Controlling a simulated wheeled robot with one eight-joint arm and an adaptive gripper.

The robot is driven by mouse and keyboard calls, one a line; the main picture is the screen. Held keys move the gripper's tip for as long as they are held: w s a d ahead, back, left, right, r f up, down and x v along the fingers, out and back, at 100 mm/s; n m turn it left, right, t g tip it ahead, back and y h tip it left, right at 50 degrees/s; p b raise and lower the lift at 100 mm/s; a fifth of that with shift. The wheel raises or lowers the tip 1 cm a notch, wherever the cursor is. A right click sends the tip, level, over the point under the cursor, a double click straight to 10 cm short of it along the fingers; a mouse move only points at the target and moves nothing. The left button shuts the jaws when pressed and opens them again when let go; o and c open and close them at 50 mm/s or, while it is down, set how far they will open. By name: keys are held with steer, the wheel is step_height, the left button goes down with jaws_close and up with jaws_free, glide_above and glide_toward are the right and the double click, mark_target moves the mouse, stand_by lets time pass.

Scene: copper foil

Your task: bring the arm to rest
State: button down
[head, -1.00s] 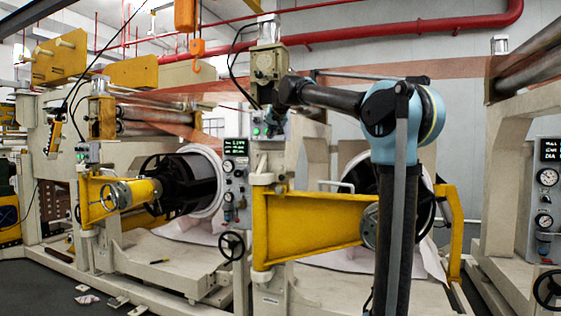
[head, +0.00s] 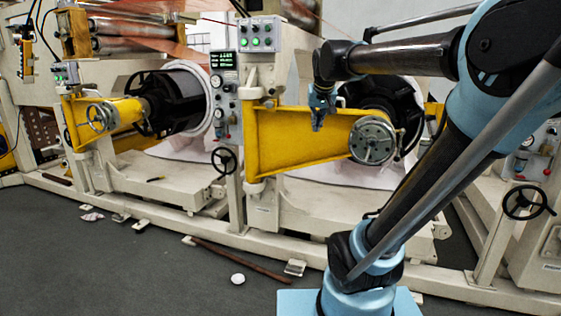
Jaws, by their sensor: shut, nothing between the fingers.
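My gripper (head: 318,122) hangs at the end of my arm, which reaches in from the lower right of the head view. It points down in front of the yellow swing arm (head: 285,150) of the machine. Its blue fingers look close together, with nothing between them. I cannot tell from this view whether it touches the yellow arm.
A handwheel (head: 372,140) sits at the yellow arm's right end. A green-button control box (head: 258,34) and a gauge panel (head: 223,95) stand left of my gripper. A brown bar (head: 240,262) and a white disc (head: 238,279) lie on the dark floor.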

steer(key=s+d+f+g, duration=0.2)
steer(key=s+d+f, duration=0.1)
steer(key=s+f, duration=0.9)
steer(key=s+d+f+g, duration=0.2)
steer(key=s+d+f, duration=0.1)
steer(key=s+f, duration=1)
step_height(320, 180, down, 2)
steer(key=shift+s+d+f+g, duration=0.1)
steer(key=shift+s+d+g, duration=0.1)
steer(key=shift+s+g, duration=0.1)
steer(key=shift+w+f, duration=0.2)
steer(key=shift+w, duration=0.3)
steer(key=shift+a, duration=0.15)
